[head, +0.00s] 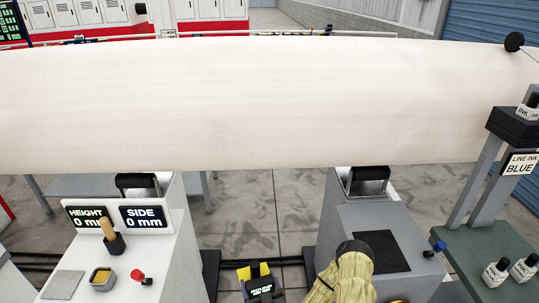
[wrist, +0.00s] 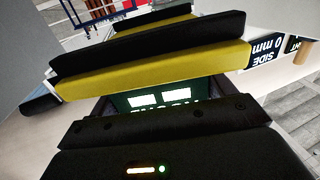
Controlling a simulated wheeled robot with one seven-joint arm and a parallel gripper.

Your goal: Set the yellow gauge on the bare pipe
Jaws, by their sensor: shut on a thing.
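The bare pipe (head: 250,105) is a long, thick white cylinder that runs across the whole head view. The yellow gauge (head: 262,283) shows at the bottom middle of the head view, with yellow prongs and a small dark screen. It is lower in the picture than the pipe, with floor showing between them. In the wrist view the gauge (wrist: 165,78) shows long yellow bars with black edges and a lit screen. My gripper (wrist: 160,125) is shut on the gauge. The fingertips are mostly hidden, and the head view does not show them clearly.
The pipe lies over two grey stands with black rollers (head: 138,183) and (head: 368,178). A console (head: 135,255) at left has displays reading 0 mm and a red button. An ink stand (head: 475,190) with bottles is at right. Floor shows between the stands.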

